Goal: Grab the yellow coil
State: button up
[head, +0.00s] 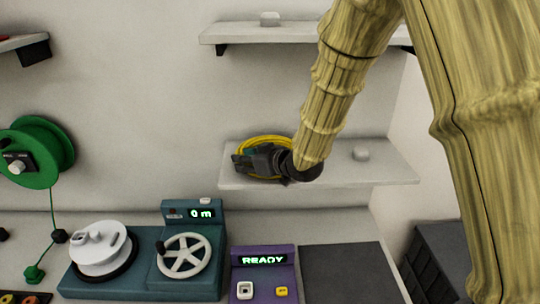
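The yellow coil (262,140) is on the middle wall shelf (385,175), toward its left end. Its upper edge shows as a yellow band behind my gripper. My dark gripper (240,163) is in front of the coil and overlaps most of it in the picture, with its fingers toward the left. Whether the fingers touch the coil, and how far apart they are, I cannot tell from this view.
An upper shelf (290,34) is above. Below are a teal winder (180,285) with a handwheel, a purple READY box (263,274) and a dark mat (350,272). A green reel (55,148) hangs left.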

grip_shut()
jog(key=shift+r, duration=0.1)
